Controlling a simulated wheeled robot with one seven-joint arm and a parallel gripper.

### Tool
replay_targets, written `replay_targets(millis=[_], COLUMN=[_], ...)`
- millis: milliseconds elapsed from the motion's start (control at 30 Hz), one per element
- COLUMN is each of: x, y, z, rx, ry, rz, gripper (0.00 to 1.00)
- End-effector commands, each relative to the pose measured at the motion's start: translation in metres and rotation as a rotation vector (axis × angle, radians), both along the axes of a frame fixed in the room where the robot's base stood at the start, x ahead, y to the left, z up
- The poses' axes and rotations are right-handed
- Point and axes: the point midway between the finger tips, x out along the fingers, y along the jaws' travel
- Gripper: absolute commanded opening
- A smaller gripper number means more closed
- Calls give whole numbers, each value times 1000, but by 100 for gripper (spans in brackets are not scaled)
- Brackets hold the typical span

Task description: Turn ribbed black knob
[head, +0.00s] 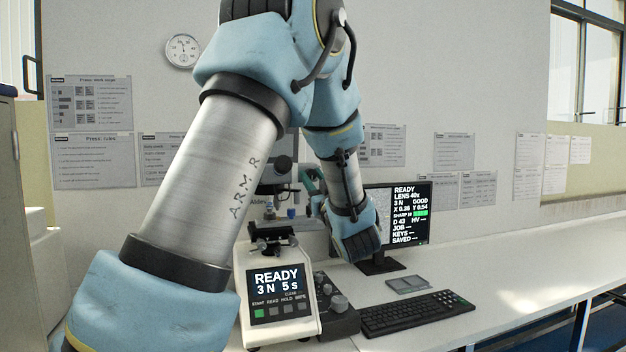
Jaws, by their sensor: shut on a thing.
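The hardness tester (277,290) stands on the bench, with its lit panel reading READY, 3 N, 5 s and its dark upper head behind my arm. My gripper (307,184) is at the right side of the tester's upper part, small and partly covered by my own wrist. It is shut on what I take to be the ribbed black knob at the tester's side. The knob itself and the fingertips are too hidden to make out, and I cannot tell the knob's turn.
A monitor (408,215) stands right of the tester, close to my wrist. A black control box with knobs (337,302), a keyboard (417,313) and a small grey pad (408,284) lie on the bench (520,275). The bench's right part is clear.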

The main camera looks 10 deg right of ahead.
Motion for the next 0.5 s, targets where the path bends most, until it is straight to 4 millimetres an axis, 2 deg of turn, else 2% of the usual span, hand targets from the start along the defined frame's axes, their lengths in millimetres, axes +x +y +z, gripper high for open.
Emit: replay_targets(millis=[267, 500], x=[0, 0], y=[-1, -2], z=[-7, -8], rx=[-123, -327], ry=[-18, -45], rz=[-1, -2], gripper=[0, 0])
